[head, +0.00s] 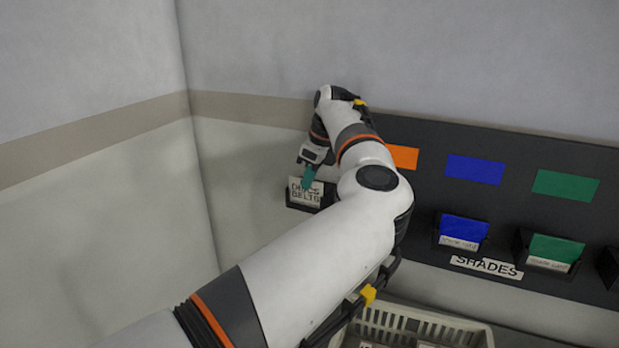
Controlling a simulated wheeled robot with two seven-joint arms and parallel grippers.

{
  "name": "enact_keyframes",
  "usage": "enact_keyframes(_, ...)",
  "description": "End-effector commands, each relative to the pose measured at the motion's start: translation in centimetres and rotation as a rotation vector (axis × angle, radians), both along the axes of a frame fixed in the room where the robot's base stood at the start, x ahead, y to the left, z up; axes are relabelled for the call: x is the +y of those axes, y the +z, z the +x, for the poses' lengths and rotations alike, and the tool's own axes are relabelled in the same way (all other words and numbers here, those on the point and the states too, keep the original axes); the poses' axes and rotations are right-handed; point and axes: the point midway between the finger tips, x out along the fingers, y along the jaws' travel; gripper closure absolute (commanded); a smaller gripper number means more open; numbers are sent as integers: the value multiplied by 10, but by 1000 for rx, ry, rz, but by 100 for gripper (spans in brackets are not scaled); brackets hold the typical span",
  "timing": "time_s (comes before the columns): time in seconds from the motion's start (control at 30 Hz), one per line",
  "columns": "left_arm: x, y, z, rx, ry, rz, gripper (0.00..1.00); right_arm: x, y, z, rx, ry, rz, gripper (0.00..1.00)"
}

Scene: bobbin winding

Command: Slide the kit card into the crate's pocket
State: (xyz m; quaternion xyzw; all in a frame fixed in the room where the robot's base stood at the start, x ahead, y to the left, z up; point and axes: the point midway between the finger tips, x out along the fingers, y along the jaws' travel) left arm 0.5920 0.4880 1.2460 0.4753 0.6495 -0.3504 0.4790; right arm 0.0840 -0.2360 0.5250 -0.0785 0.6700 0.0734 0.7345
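My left gripper (308,178) is at the left end of the dark wall board, pointing down at a white label reading something like "BELTS" (305,193). A small teal piece shows at its tip, in front of the label's top. I cannot tell whether this is a fingertip or a card, nor whether the gripper is open or shut. The pale slatted crate (455,331) is at the bottom, partly hidden by my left arm. Its pocket cannot be made out, and I cannot identify the kit card for certain. My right gripper is not in view.
The dark board (400,185) carries orange, blue and green patches. Below them, a blue card (464,229) and a green card (556,250) stand in black holders. A "SHADES" label (487,267) is under these. A wall corner is at left; my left arm crosses the middle.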

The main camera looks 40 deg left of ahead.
Motion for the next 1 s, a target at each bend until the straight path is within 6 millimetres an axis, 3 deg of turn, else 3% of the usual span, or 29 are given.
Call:
enact_keyframes(0.27,0,8,0,0,0,0,100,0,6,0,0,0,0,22)
enact_keyframes(0.8,0,73,0,0,0,0,100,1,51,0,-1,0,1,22)
enact_keyframes(1.0,0,75,0,0,0,0,100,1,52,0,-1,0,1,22)
